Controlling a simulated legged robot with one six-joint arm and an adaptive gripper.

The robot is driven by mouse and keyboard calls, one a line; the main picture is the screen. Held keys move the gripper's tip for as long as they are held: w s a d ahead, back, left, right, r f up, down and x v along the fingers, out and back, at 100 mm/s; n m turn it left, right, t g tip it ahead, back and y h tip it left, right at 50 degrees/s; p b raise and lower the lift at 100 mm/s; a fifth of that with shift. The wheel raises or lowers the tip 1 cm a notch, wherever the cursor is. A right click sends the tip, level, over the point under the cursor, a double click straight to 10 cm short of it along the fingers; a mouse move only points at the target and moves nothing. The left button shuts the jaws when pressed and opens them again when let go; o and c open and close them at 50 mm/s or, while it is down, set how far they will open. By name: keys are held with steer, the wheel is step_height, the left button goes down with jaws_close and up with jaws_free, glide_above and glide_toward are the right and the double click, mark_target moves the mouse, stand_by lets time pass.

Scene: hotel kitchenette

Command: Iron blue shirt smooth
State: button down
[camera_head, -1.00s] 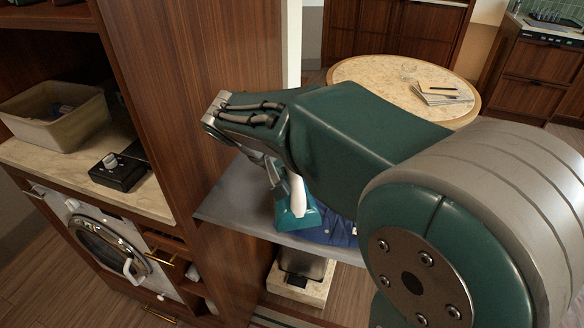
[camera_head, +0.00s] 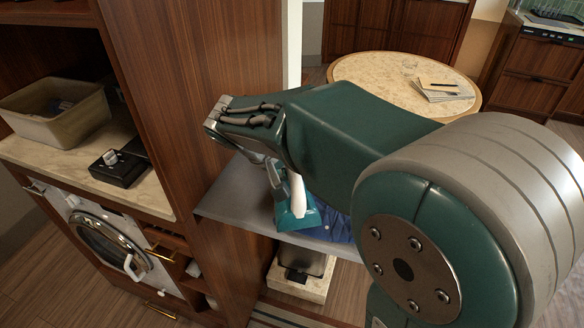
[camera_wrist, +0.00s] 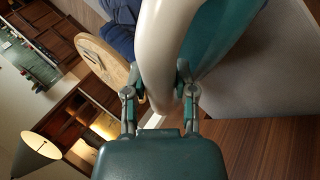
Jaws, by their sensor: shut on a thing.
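A teal iron (camera_head: 297,215) with a white handle stands on the grey ironing board (camera_head: 236,191). My gripper (camera_head: 278,180) is shut on the iron's handle. In the wrist view, my gripper's fingers (camera_wrist: 157,92) sit on both sides of the pale handle, with the teal body (camera_wrist: 222,35) of the iron behind. The blue shirt (camera_head: 335,226) lies on the board to the right of the iron, mostly hidden by my arm. Its blue cloth also shows at the top of the wrist view (camera_wrist: 118,30). I cannot tell whether the iron touches the shirt.
A wooden cabinet wall (camera_head: 205,90) stands left of the board. A bin (camera_head: 55,112) and a black box (camera_head: 118,167) sit on the counter above a washing machine (camera_head: 110,243). A round table (camera_head: 385,72) with papers stands behind my arm.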

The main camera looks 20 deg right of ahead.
steer(key=shift+f, duration=0.1)
steer(key=shift+s+d, duration=0.4)
steer(key=shift+d, duration=0.2)
steer(key=shift+s+d, duration=0.35)
steer(key=shift+d, duration=0.25)
steer(key=s+d, duration=0.4)
steer(key=d, duration=0.2)
stand_by(0.4)
steer(key=shift+s+d, duration=1.4)
steer(key=shift+d, duration=3.75)
steer(key=w+a, duration=0.9)
steer(key=a, duration=0.5)
steer(key=shift+a, duration=0.25)
